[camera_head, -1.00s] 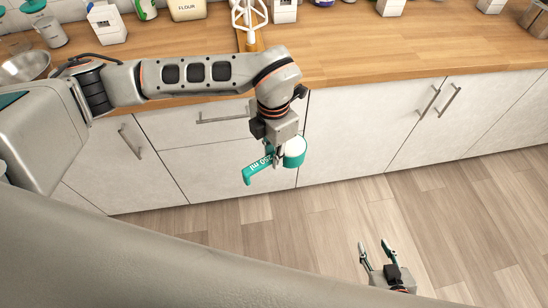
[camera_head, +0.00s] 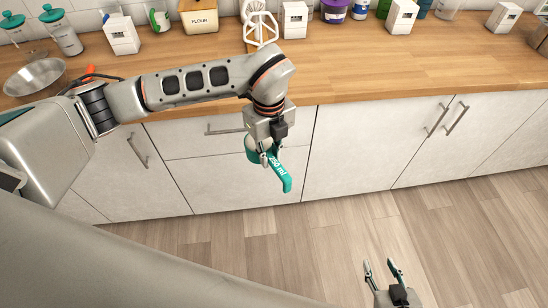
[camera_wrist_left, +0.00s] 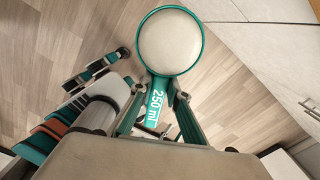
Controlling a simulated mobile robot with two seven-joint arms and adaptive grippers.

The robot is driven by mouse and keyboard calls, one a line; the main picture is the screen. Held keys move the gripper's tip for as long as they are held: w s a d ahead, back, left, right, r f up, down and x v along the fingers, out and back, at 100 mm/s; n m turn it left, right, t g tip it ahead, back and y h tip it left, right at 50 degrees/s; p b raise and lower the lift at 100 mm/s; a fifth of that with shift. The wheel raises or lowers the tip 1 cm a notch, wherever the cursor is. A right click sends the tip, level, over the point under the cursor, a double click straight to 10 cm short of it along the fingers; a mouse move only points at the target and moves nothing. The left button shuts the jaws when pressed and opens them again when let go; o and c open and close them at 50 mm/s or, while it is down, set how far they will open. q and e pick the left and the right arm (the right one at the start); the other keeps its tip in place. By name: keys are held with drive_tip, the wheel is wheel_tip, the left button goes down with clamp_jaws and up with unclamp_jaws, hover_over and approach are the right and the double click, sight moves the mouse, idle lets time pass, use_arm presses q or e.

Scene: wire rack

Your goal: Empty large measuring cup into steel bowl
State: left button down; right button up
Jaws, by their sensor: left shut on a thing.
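The large measuring cup is teal, marked "250 ml", and full to about the rim with a pale, off-white substance. Its handle (camera_head: 281,172) shows in the head view, and its round cup (camera_wrist_left: 170,41) shows in the left wrist view. My left gripper (camera_head: 268,159) is shut on the handle and holds the cup in the air in front of the cabinet fronts, over the floor. The steel bowl (camera_head: 35,77) stands on the counter at the far left, well apart from the cup. My right gripper (camera_head: 384,272) is open and empty above the floor.
The wooden counter (camera_head: 400,66) runs along the back, with cabinet doors below.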

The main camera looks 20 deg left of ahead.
use_arm(q)
drive_tip(key=n, duration=0.1)
drive_tip(key=a+n, duration=0.1)
drive_tip(key=n, duration=0.2)
drive_tip(key=shift+w+a+r+n, duration=0.1)
drive_tip(key=shift+w+a+n, duration=0.2)
drive_tip(key=shift+n, duration=0.1)
